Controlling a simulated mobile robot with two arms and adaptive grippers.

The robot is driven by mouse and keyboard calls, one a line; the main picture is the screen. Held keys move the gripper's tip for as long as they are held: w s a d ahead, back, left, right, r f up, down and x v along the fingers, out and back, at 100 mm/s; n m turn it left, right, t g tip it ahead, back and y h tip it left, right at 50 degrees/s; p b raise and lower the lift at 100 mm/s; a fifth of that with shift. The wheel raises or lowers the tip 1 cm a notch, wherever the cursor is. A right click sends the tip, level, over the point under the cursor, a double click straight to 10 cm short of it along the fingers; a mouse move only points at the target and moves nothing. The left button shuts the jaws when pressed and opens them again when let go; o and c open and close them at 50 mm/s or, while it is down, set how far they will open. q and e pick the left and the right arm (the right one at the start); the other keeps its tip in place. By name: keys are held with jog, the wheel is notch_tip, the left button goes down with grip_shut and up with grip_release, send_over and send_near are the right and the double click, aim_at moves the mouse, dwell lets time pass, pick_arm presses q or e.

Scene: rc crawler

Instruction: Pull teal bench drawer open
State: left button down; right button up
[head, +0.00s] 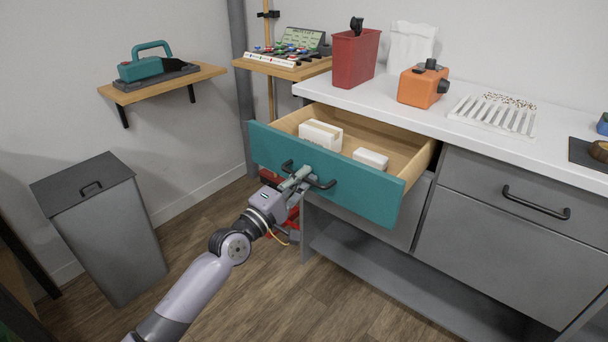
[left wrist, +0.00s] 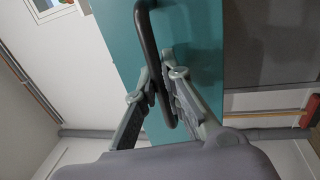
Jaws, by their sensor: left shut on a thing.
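The teal bench drawer (head: 354,188) stands pulled out from the bench, with its wooden inside showing. A black bar handle (head: 325,184) is on its front; the handle also shows in the left wrist view (left wrist: 146,38). My left gripper (head: 297,174) is shut on the handle, near its left part in the head view. In the left wrist view its two fingers (left wrist: 163,95) lie on either side of the bar. Two white boxes lie in the drawer, a larger one (head: 321,135) and a smaller one (head: 371,158). My right gripper is not in view.
A grey bin (head: 107,232) stands on the floor at the left. The white bench top (head: 360,98) holds a red container (head: 355,58) and an orange box (head: 422,86). A grey drawer (head: 500,195) sits right of the teal one. Open floor lies in front.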

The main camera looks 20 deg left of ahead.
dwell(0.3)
pick_arm(q)
jog(key=c, duration=1.7)
grip_release()
jog(key=v, duration=1.2)
jog(key=shift+d, duration=0.1)
